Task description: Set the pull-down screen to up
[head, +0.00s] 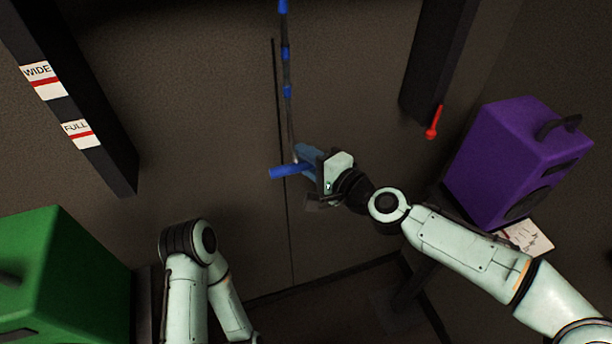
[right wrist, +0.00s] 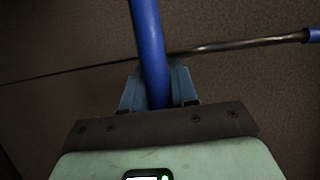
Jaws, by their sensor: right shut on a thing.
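A blue handle bar (head: 284,171) hangs at the lower end of a thin dark rod with blue bands (head: 287,91) that runs up the wall. My right gripper (head: 304,162) is shut on this handle from the right. In the right wrist view the blue handle (right wrist: 148,38) passes between the fingers of the gripper (right wrist: 157,88), and the thin rod runs across behind it. The screen's sheet cannot be told apart from the dark wall. The left arm shows only its upper links; its gripper is out of view.
A dark post at left carries WIDE (head: 42,80) and FULL (head: 81,132) labels. A red lever (head: 434,127) hangs below a dark post at right. A purple speaker box (head: 508,155) stands at right, a green box (head: 62,270) at lower left.

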